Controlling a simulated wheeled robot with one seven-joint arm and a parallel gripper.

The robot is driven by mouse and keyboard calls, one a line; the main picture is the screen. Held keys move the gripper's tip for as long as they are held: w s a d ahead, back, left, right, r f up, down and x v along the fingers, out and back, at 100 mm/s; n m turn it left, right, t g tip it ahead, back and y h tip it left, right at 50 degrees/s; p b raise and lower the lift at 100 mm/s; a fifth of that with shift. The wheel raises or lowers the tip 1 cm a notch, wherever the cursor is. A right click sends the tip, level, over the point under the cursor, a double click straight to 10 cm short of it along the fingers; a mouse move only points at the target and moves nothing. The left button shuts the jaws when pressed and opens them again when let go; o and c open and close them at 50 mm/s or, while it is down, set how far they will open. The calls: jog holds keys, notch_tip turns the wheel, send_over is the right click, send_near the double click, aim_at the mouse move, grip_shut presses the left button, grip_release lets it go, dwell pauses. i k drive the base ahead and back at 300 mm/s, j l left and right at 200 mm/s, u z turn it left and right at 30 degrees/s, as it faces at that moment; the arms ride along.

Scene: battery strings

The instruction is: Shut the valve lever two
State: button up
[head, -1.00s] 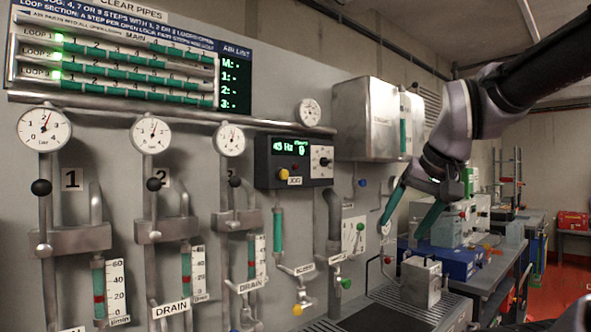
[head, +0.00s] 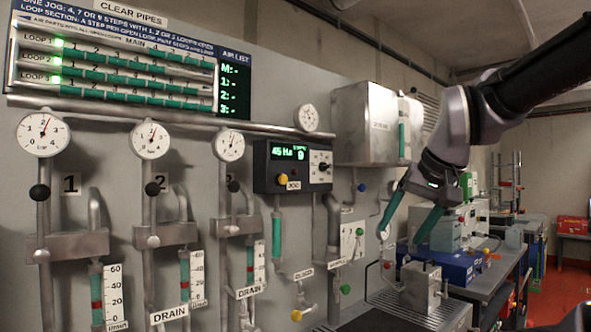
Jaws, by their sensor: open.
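Valve lever two is on the second pipe from the left, beside the "2" label (head: 161,183). Its black ball knob (head: 152,190) stands at the top, above a grey bracket (head: 165,235). A silver ball (head: 153,241) sits lower on the same pipe. The lever looks upright, in line with the pipe. My gripper (head: 401,234) is at the right, well away from the lever, with two teal fingers spread and pointing down. It is open and empty.
Matching black knobs stand on pipe one (head: 39,192) and the third pipe (head: 233,186), close on both sides. A control box (head: 293,166) and a grey tank (head: 365,122) lie between the lever and my gripper. A small metal box (head: 420,287) is below my gripper.

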aim_at(153, 190)
jog(key=l+u, duration=0.2)
jog(key=u, duration=0.65)
jog(key=j+u, duration=0.2)
jog(key=u, duration=0.2)
jog(key=k+j+u, duration=0.2)
jog(key=k+u, duration=0.3)
jog(key=i, duration=0.05)
